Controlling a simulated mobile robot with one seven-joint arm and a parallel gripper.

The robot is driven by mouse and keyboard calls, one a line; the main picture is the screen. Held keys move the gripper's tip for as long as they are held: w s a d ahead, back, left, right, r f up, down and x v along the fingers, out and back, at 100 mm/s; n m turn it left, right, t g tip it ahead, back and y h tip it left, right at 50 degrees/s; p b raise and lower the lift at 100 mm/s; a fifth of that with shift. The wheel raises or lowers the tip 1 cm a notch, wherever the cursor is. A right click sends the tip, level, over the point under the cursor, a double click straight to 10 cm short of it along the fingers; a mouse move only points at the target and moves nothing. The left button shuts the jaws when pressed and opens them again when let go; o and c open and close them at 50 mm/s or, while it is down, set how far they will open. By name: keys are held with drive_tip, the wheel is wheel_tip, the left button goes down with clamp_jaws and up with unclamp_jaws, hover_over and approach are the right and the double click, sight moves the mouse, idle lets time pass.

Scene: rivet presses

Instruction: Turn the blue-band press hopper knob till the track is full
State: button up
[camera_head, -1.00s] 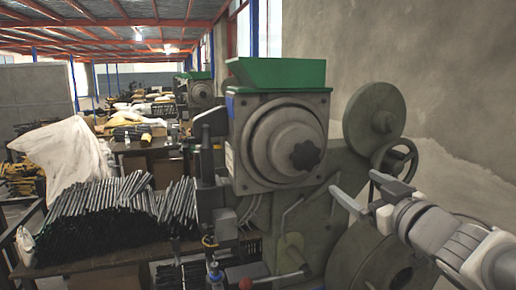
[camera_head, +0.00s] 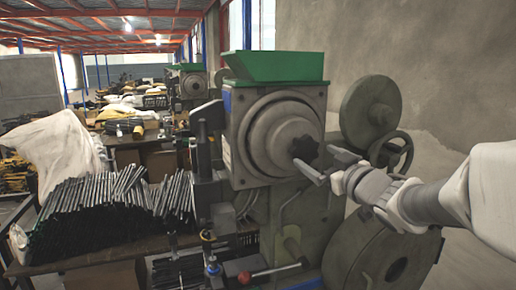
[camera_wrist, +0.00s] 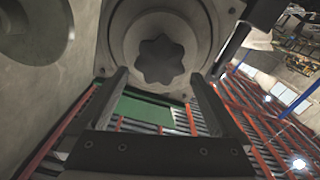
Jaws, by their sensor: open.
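The near press (camera_head: 275,135) has a grey head with a blue patch on its left edge and a green hopper (camera_head: 275,66) on top. Its dark, star-shaped knob (camera_head: 304,149) sits at the centre of a round stepped housing. My gripper (camera_head: 325,163) is open and empty, just right of and in front of the knob. In the wrist view the knob (camera_wrist: 161,60) lies between and beyond the two fingertips (camera_wrist: 160,76); the fingers appear apart from it. I cannot make out how full the track is.
A large flywheel (camera_head: 371,110) and a handwheel (camera_head: 391,152) stand right of the head, close to my arm. A red-knobbed lever (camera_head: 246,277) juts out low. Piled dark rods (camera_head: 95,208) cover the bench at left. Another green-hopper press (camera_head: 188,85) stands behind.

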sight(307, 152)
drive_tip(key=x, duration=0.6)
drive_tip(key=shift+w+p, duration=0.3)
drive_tip(key=shift+c, duration=0.3)
drive_tip(key=c, duration=1)
drive_tip(key=shift+c, duration=0.2)
drive_tip(key=shift+f+b, duration=0.1)
drive_tip(key=shift+b, duration=0.2)
